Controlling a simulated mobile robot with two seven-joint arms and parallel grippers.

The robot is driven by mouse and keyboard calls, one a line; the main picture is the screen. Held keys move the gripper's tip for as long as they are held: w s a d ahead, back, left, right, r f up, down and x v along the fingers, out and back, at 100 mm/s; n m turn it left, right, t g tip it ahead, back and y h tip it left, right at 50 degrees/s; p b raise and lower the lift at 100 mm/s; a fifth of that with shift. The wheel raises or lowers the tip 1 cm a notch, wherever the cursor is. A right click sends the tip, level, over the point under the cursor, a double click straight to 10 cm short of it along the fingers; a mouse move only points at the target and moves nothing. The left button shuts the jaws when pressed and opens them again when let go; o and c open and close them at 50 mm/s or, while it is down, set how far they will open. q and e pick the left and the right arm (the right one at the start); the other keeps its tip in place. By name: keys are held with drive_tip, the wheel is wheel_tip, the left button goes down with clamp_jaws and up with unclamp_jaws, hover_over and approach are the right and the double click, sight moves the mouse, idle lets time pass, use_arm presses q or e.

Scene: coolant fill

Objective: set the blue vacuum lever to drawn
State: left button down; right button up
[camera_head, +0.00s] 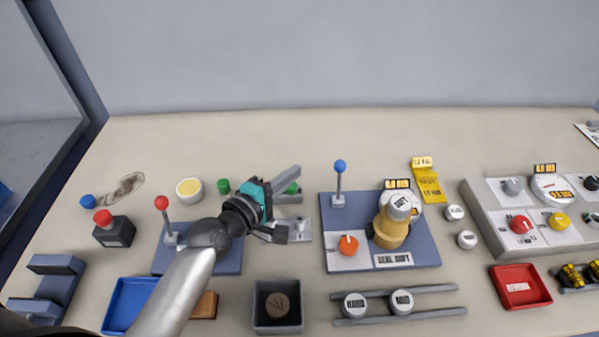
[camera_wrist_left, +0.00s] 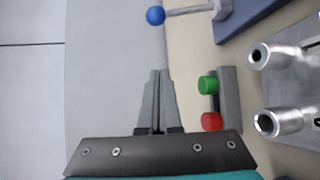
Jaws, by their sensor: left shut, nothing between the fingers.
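The blue vacuum lever (camera_head: 339,181) has a blue ball on a thin metal stem. It stands roughly upright from a small grey base at the back left of the blue seal unit plate (camera_head: 430,237). In the left wrist view the lever (camera_wrist_left: 185,12) shows at the top, its ball beyond the fingertips. My left gripper (camera_head: 298,169) is to the left of the lever, shut and empty, with a gap between. Its two fingers (camera_wrist_left: 159,72) are together in the wrist view. My right gripper is not in view.
A grey block with a green button (camera_wrist_left: 208,85) and a red button (camera_wrist_left: 211,121) lies beside my fingers. A red-ball lever (camera_head: 162,203) stands left of my arm. An orange knob (camera_head: 348,245) and a tan cylinder (camera_head: 391,230) share the seal unit plate.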

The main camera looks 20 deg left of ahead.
sight(339, 180)
use_arm(q)
drive_tip(key=shift+w+d+f, duration=0.2)
drive_tip(key=shift+w+d, duration=1.2)
drive_tip(key=shift+w, duration=0.1)
drive_tip(key=shift+w+d+f, duration=0.2)
drive_tip(key=shift+w+d, duration=1.2)
drive_tip(key=shift+w, duration=0.05)
